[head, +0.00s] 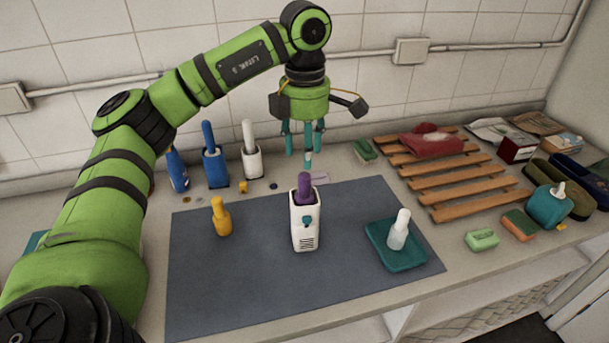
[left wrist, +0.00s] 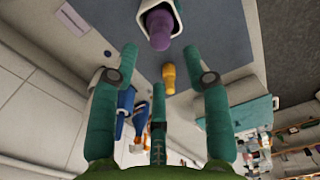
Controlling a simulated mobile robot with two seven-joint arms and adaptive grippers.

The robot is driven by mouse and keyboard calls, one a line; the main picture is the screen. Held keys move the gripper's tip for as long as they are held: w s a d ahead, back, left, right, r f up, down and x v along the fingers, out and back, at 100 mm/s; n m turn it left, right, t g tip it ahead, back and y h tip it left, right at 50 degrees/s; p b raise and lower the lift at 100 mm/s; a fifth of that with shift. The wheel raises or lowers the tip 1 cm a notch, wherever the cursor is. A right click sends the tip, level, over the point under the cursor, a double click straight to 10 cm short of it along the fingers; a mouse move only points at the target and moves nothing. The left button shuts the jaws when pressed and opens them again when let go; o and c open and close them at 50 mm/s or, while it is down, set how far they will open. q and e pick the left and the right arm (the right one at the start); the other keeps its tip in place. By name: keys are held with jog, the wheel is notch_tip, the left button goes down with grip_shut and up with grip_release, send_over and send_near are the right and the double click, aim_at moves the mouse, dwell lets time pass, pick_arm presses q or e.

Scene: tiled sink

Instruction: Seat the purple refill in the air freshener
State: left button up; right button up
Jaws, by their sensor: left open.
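The purple refill (head: 304,188) stands upright in the top opening of the white air freshener (head: 305,232), its upper part sticking out. How deep it sits I cannot tell. The air freshener stands on the blue-grey mat, with a teal piece and dark slots on its front. My left gripper (head: 304,152) is open and empty, pointing down above and behind the refill, apart from it. In the left wrist view the purple refill (left wrist: 159,32) and the white housing's rim (left wrist: 146,7) show beyond the spread fingers. My right gripper is not in view.
A yellow bottle (head: 221,216) stands left on the mat (head: 260,290); a white bottle (head: 398,230) stands on a teal tray (head: 383,262) at right. Blue and white holders (head: 215,166) stand behind. A wooden rack (head: 465,187) is at right. The mat's front is clear.

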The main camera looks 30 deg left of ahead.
pick_arm(q)
notch_tip(320, 180, up, 4)
jog(key=shift+r, duration=0.1)
dwell(0.6)
